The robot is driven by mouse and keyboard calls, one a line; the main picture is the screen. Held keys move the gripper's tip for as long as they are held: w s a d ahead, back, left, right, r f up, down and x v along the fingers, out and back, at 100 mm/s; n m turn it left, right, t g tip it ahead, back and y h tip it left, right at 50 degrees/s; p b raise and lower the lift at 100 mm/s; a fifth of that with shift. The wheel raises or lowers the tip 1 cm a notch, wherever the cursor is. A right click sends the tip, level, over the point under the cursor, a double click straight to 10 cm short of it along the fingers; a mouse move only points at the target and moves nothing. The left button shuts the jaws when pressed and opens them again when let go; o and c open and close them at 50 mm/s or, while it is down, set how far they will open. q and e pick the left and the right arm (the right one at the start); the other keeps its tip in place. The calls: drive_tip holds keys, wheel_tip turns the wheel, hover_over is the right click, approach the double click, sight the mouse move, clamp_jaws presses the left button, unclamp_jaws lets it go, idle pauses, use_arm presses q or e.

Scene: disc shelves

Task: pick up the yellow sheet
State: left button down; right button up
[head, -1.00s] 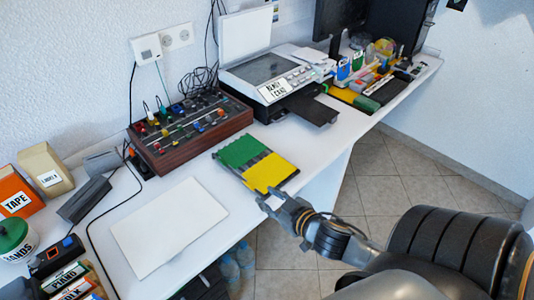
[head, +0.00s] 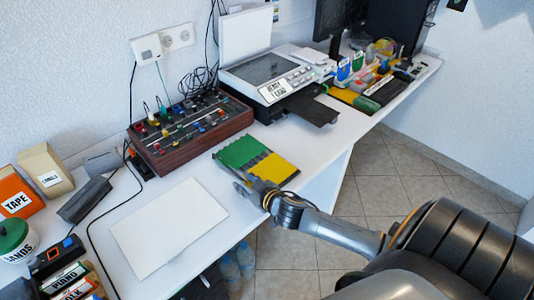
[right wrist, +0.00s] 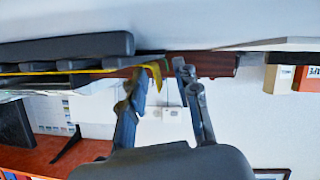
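The yellow sheet (head: 272,170) lies on the desk beside a green sheet (head: 242,151), both on a dark, ridged holder at the desk's front edge. My right gripper (head: 240,176) is at the left front side of the yellow sheet and covers a little of it. In the right wrist view the yellow sheet (right wrist: 90,71) shows as a thin edge with a curled end. The open fingers of my right gripper (right wrist: 162,72) are apart, with that curled end between them; contact is not clear. My left gripper is not in view.
A white board (head: 168,226) lies to the left on the desk (head: 215,180). A wooden box with knobs (head: 190,133) and a printer (head: 270,75) stand behind.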

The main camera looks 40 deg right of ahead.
drive_tip(key=shift+c, duration=0.4)
clamp_jaws()
drive_tip(key=shift+r, duration=0.1)
